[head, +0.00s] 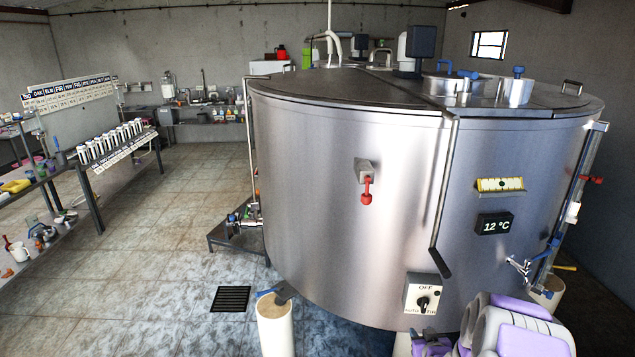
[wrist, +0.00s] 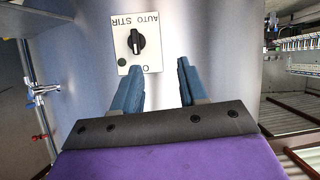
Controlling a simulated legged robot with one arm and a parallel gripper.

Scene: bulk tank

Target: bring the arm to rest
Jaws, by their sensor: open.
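My gripper (wrist: 159,68) is open in the wrist view, with two blue fingers spread apart and nothing between them. The fingers point at the steel wall of the bulk tank (wrist: 215,35). The switch plate (wrist: 125,62), with a black knob (wrist: 137,42), appears upside down just beyond the fingertips, clear of them. In the head view the same plate (head: 409,293) sits low on the tank (head: 330,190), marked OFF, AUTO and STIR. I cannot tell surely where the knob points. My purple and grey arm (head: 515,330) is folded at the lower right, in front of the tank.
Shelves (head: 60,225) line the left. Tiled floor between is clear.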

